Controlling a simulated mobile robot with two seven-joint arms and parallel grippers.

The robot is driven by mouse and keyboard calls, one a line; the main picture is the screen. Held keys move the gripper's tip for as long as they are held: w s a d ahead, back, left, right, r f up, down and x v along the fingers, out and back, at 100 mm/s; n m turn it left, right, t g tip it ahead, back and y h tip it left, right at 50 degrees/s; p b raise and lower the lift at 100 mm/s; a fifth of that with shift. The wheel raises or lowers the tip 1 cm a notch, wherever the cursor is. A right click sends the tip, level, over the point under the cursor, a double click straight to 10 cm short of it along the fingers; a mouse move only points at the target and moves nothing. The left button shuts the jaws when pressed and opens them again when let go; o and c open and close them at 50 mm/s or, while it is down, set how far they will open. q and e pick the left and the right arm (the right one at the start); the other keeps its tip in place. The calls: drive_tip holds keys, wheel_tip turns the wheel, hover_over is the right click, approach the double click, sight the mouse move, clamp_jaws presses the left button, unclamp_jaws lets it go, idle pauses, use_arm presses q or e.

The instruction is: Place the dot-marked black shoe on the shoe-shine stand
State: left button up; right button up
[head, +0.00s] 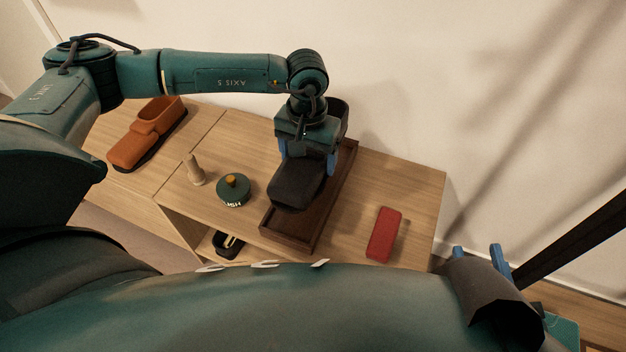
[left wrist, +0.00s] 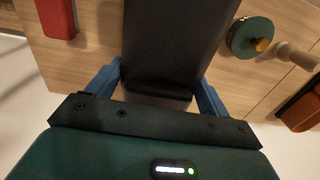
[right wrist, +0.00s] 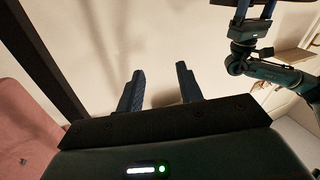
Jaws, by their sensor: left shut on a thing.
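A black shoe (head: 297,185) is in my left gripper (head: 306,160), its toe toward the front in the head view. The blue fingers are shut on both sides of it, and it fills the gap between them in the left wrist view (left wrist: 165,45). The shoe is over the dark brown wooden shoe-shine stand (head: 328,205); I cannot tell whether it touches it. No dot shows on the sides I see. My right gripper (head: 478,252) is open and empty, off the right end of the bench, its fingers apart in the right wrist view (right wrist: 160,90).
On the light wood bench (head: 420,190) a red box (head: 384,234) lies right of the stand. A green tin (head: 233,190) and a wooden peg (head: 195,170) stand left of it. An orange-brown shoe (head: 150,130) is at far left. A dark object (head: 228,243) sits on the lower shelf.

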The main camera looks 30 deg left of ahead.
use_arm(q)
wheel_tip(320, 180, down, 4)
drive_tip(key=shift+r+b, duration=0.1)
drive_tip(key=shift+b, duration=0.3)
wheel_tip(320, 180, down, 4)
drive_tip(key=shift+b, duration=0.65)
drive_tip(key=shift+f, duration=0.3)
drive_tip(key=shift+r, duration=0.1)
use_arm(e)
drive_tip(key=shift+s+a+n+t+y, duration=0.1)
drive_tip(key=shift+a+n+t+y, duration=0.3)
drive_tip(key=shift+y, duration=0.3)
use_arm(q)
drive_tip(key=shift+f, duration=0.2)
drive_tip(key=o, duration=1.2)
drive_tip(key=shift+c, duration=0.2)
use_arm(e)
drive_tip(key=shift+a, duration=0.1)
